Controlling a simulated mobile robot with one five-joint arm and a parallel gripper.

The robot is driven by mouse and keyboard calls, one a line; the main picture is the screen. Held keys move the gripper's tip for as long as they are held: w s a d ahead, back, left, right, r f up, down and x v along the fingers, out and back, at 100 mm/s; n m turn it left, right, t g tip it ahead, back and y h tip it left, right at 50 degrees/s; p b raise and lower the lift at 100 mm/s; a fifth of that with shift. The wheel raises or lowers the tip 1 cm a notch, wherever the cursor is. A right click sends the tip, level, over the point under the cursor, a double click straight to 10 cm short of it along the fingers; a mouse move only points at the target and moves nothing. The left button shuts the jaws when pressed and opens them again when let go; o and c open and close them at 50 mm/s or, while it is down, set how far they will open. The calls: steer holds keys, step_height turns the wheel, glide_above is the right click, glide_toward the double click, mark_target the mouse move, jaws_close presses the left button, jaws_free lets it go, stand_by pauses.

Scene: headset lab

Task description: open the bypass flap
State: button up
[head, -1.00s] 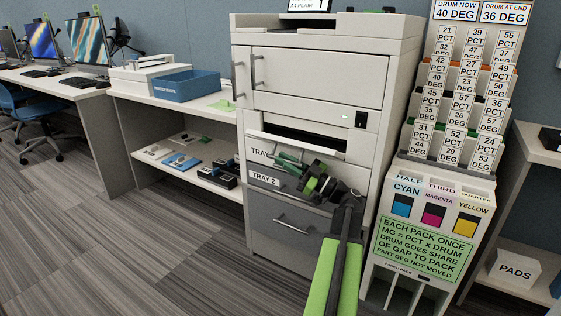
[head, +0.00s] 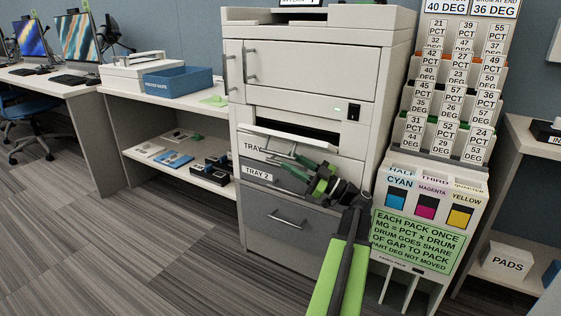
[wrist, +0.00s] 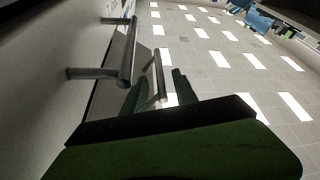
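A white printer cabinet (head: 305,72) stands in the middle of the head view. A pale tilted panel (head: 290,136) juts from its front below a dark slot; no bypass label is legible, so I cannot tell for sure that it is the flap. My gripper (head: 287,163) is in front of the TRAY 1 and TRAY 2 fronts, just below that panel. Its dark green fingers (wrist: 158,90) are apart in the wrist view. A metal handle bar (wrist: 160,75) shows between or just beyond them; I cannot tell if they touch it. A second handle (wrist: 128,52) is to the left.
My arm hides part of the lower drawer (head: 285,222). A stand with several numbered cards and a green sign (head: 415,240) is close on the right. A shelf with a blue box (head: 177,83) is at the left. Carpet (head: 140,265) is clear at front left.

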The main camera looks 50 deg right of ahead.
steer(key=b+v, duration=0.3)
steer(key=v, duration=0.9)
